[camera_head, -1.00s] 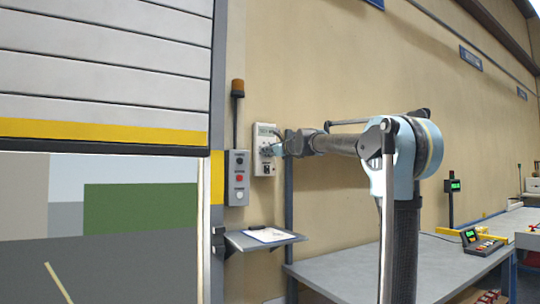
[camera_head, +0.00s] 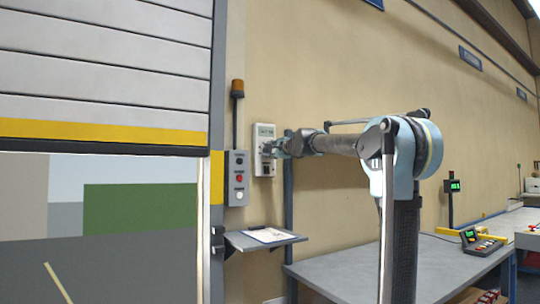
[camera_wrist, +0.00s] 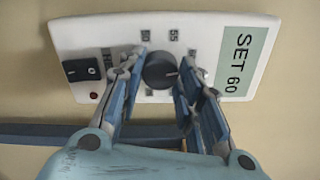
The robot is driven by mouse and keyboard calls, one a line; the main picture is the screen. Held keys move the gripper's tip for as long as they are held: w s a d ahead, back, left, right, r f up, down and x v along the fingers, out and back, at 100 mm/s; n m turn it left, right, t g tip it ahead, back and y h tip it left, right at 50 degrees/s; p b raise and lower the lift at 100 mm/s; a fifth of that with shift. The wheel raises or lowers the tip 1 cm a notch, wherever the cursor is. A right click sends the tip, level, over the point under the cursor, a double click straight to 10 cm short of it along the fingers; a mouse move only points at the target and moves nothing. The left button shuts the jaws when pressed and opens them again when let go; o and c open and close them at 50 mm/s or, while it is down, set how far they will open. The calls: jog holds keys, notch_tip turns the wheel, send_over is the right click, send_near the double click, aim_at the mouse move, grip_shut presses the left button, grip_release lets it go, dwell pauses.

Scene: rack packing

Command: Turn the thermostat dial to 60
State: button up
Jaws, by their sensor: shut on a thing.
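The thermostat (camera_head: 263,132) is a pale box on the wall, with my gripper (camera_head: 270,148) in front of it. In the wrist view its white plate (camera_wrist: 205,30) appears turned sideways, with a greenish label or display (camera_wrist: 245,62) reading "SET 60". The dark round dial (camera_wrist: 158,70) sits between the two fingers of my gripper (camera_wrist: 162,68), which are shut on it. Scale marks that look like 50 and 55 show above the dial. The right finger covers marks on that side. A small mark shows on the dial's right, but its exact reading is unclear.
The thermostat's rocker switch (camera_wrist: 80,70) and red lamp (camera_wrist: 94,96) are left of my fingers in the wrist view. A grey button box (camera_head: 236,180) hangs beside the thermostat. A small shelf (camera_head: 240,243) with papers juts out below. A workbench (camera_head: 350,270) stands at right.

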jog(key=shift+f+n, duration=0.15)
jog(key=shift+n, duration=1.05)
jog(key=o, duration=1.1)
jog(key=v, duration=1.2)
jog(key=shift+w, duration=0.1)
jog(key=shift+f, duration=0.1)
